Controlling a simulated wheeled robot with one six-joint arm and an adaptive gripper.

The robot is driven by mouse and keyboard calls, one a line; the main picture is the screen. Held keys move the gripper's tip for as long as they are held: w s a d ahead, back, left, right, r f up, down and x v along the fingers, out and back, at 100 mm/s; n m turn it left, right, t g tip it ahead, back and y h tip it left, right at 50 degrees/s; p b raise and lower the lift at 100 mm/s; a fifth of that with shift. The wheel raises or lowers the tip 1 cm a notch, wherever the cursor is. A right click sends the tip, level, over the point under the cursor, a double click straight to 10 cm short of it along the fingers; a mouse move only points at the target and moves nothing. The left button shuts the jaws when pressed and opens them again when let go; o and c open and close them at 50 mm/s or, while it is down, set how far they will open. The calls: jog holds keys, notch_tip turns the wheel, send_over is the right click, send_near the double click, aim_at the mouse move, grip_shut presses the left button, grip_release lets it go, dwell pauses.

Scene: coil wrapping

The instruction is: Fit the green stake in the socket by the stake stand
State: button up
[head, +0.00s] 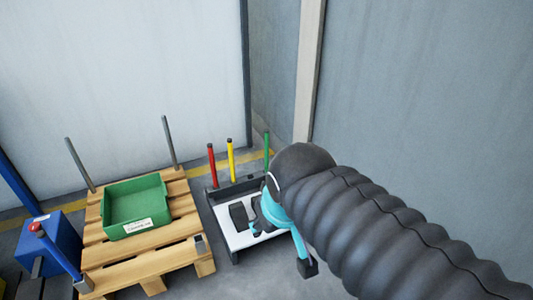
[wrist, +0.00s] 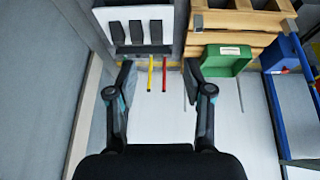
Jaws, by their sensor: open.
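The green stake (head: 267,151) stands upright at the right end of the stake stand (head: 235,187), beside a yellow stake (head: 230,158) and a red stake (head: 212,165). My arm hides part of the stand near it. In the wrist view I cannot make out the green stake; the left finger may cover it. The grey socket (head: 200,243) sits on the pallet corner nearest the stand and looks empty. My gripper (wrist: 157,78) is open with nothing between its fingertips; the yellow and red stakes show beyond the gap.
The wooden pallet (head: 150,266) carries a green bin (head: 135,207) and two grey posts (head: 170,142) at its far corners. A blue post (head: 60,254) stands at its near left corner. A blue box (head: 62,236) is at the left. Walls close off the back and right.

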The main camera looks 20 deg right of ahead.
jog(key=w+d+f+n+g+h+p, duration=0.1)
jog(key=w+d+n+h, duration=0.4)
jog(key=w, duration=0.4)
jog(key=w+d+n+g+h+p, duration=0.1)
jog(key=w+d+n+h, duration=0.15)
jog(key=w+d, duration=0.65)
jog(key=w+d+f+n+g+h+p, duration=0.1)
jog(key=w+d+n+h, duration=0.3)
jog(key=w, duration=0.6)
jog(key=n+t+h+p, duration=0.2)
jog(key=n+t, duration=0.5)
jog(key=n, duration=0.3)
send_near(266, 138)
jog(key=s+d+r, duration=0.3)
jog(key=s+r, duration=0.5)
jog(key=w+a+f+n+t+y, duration=0.1)
jog(key=w+f+n+t, duration=0.1)
jog(key=f+n, duration=0.15)
jog(key=w+a+f+n+t+y, duration=0.1)
jog(key=w+a+f+n+t, duration=0.15)
jog(key=f, duration=0.25)
jog(key=shift+m+g, duration=0.25)
jog(key=shift+g, duration=0.1)
jog(key=x, duration=1.3)
jog(key=shift+w+d+f, duration=0.1)
jog(key=shift+d, duration=0.2)
jog(key=shift+c, duration=0.2)
grip_shut()
